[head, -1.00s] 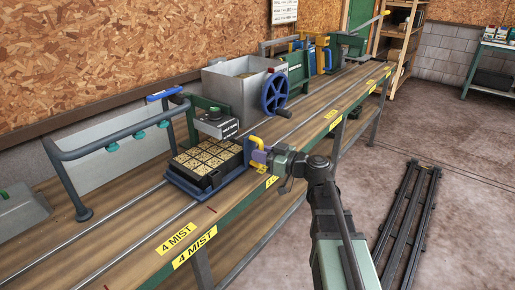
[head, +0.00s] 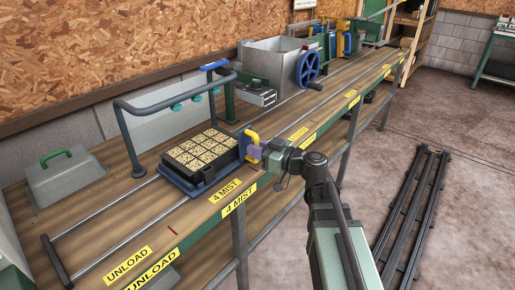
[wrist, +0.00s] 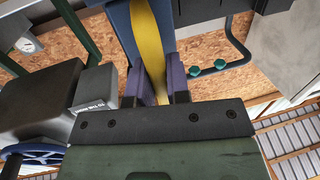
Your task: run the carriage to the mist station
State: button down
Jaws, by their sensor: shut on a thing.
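The carriage (head: 181,185) is a dark blue base on the bench rails, bearing a black cell tray (head: 201,150) filled with pale brown material. Its yellow handle (head: 252,136) stands at the right side; in the wrist view the handle (wrist: 150,40) runs between the purple fingers. My gripper (head: 256,153) is shut on this handle. The mist station is a grey pipe arch (head: 165,98) with teal nozzles (head: 197,98). The carriage stands in front of the arch's pipe, beside the yellow "4 MIST" labels (head: 238,202). The handle's gripped part is partly hidden by my fingers.
The rails run on to a dark end bar (head: 56,259) near the "UNLOAD" labels (head: 128,264). A grey lidded box (head: 65,178) with a green handle stands at left. A metal hopper (head: 274,66) with a blue handwheel (head: 308,66) stands behind. The rails left of the carriage are clear.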

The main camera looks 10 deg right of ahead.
dwell(0.3)
jog(key=c, duration=1.1)
grip_release()
jog(key=v, duration=1.1)
